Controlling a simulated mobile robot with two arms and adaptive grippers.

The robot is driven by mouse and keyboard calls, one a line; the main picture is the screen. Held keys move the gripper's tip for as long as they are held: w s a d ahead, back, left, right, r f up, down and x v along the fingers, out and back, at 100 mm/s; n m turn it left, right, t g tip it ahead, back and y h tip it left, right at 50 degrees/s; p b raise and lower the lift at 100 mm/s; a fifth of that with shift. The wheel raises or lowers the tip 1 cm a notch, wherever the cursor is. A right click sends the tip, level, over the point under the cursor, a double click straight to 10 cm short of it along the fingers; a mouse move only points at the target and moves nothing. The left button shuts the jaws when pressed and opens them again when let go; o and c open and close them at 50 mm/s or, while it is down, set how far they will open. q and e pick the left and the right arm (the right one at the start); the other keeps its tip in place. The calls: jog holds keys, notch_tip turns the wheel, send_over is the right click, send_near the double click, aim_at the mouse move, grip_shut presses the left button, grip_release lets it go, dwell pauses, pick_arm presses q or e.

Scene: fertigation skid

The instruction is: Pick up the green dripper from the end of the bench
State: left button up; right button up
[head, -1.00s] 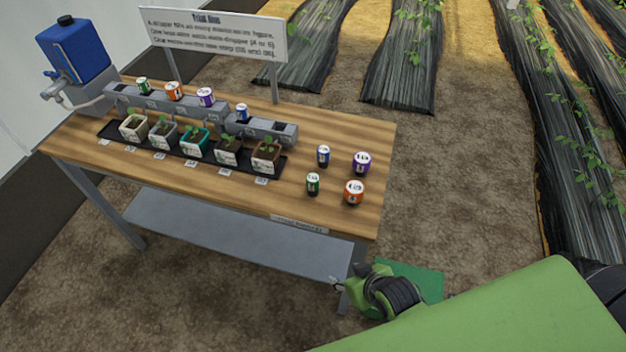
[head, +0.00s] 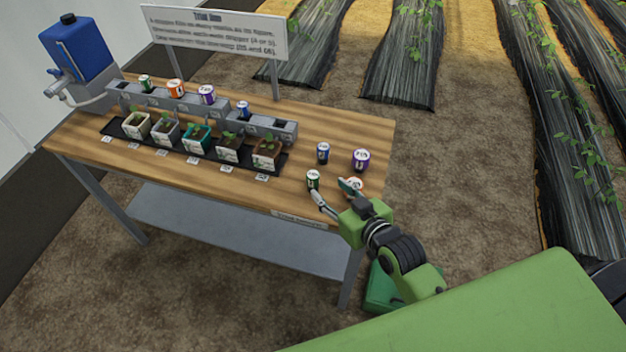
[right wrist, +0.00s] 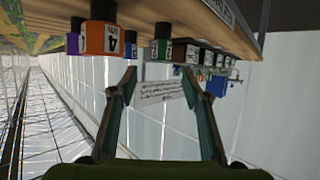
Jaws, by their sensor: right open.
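The green dripper (head: 313,180) stands upright near the front edge at the bench's right end. It is a small can with a white label and dark top, and it also shows in the right wrist view (right wrist: 162,42). My right gripper (head: 332,190) is open and empty, with its fingers spread at the bench's front edge. One fingertip is close to the green dripper; I cannot tell whether it touches. The other finger partly covers the orange dripper (head: 355,184). In the right wrist view my fingers (right wrist: 162,85) stand apart below the drippers. My left gripper is not in view.
A blue dripper (head: 323,153) and a purple one (head: 361,160) stand behind. A grey rack (head: 180,107) holds several drippers, including another green one (head: 145,83). Potted seedlings stand in a black tray (head: 116,131). A sign (head: 215,32) and blue tank (head: 78,48) are behind.

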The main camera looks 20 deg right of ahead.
aim_at(316, 179)
jog(key=p+x, duration=0.1)
jog(key=x, duration=0.9)
jog(key=shift+a+f, duration=0.1)
jog(key=shift+f, duration=0.05)
jog(key=c, duration=1)
